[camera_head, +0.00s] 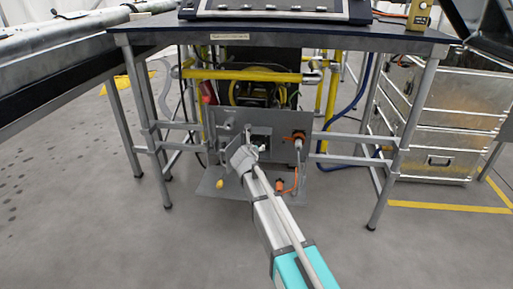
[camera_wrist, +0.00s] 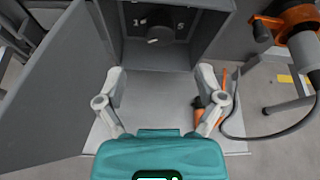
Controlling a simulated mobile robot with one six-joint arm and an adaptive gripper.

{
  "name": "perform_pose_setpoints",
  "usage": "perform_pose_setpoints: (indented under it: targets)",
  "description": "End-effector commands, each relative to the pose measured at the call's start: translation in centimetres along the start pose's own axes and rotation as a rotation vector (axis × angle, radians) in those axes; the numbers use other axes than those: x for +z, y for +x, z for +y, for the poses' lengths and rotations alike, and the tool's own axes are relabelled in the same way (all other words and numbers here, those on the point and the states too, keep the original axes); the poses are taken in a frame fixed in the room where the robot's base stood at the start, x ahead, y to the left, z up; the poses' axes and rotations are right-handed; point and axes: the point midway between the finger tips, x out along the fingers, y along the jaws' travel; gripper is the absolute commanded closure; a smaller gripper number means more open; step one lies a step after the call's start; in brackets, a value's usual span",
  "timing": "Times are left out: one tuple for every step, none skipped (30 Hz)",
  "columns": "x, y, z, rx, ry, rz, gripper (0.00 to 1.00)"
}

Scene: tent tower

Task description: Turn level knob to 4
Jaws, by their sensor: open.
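The level knob (camera_wrist: 158,36) is a dark round knob on the back wall of a small open grey box in the wrist view. Pale marks stand beside it; a "5" shows at its right and what looks like "1" at its left. Which mark the knob points to is too small to tell. My gripper (camera_wrist: 168,92) is open and empty, its two grey fingers spread below the knob and apart from it. In the head view my gripper (camera_head: 246,152) is in front of the grey panel (camera_head: 226,122) under the table, and the knob cannot be made out there.
A grey door (camera_wrist: 60,85) stands open at the left of the box in the wrist view. An orange connector with a cable (camera_wrist: 212,105) lies at the right, and an orange and grey plug (camera_wrist: 298,30) sits on the panel. Table legs (camera_head: 400,150) flank the panel.

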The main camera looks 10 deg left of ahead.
Motion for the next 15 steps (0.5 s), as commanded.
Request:
perform_pose_setpoints:
  targets:
    - [-0.1, 1.3, 0.2, -0.001, 0.001, 0.0, 0.12]
    - [-0.1, 1.7, 0.1, -0.001, 0.001, 0.0, 0.12]
    - [-0.1, 2.4, 0.1, -0.001, 0.0, 0.0, 0.12]
    - [-0.1, 2.8, 0.1, -0.002, 0.0, 0.0, 0.12]
    - [-0.1, 3.3, 0.1, -0.002, -0.001, 0.0, 0.12]
    - [-0.1, 3.9, 0.1, -0.002, -0.001, 0.0, 0.12]
    - [-0.1, 4.3, 0.1, -0.002, 0.0, 0.0, 0.12]
    - [-0.1, 4.8, 0.1, -0.002, 0.0, 0.0, 0.12]
    - [-0.1, 5.3, 0.1, -0.001, 0.001, 0.0, 0.12]
    - [-0.1, 5.7, 0.1, -0.001, 0.001, 0.0, 0.12]
    - [-0.1, 6.0, 0.1, -0.001, 0.001, 0.0, 0.12]
    - [-0.1, 6.5, 0.1, 0.0, 0.001, 0.0, 0.12]
    - [-0.1, 6.8, 0.1, 0.0, 0.0, -0.001, 0.12]
    - [-0.1, 7.0, 0.1, 0.0, 0.0, -0.001, 0.12]
    - [-0.1, 7.4, 0.1, 0.0, 0.0, -0.001, 0.12]
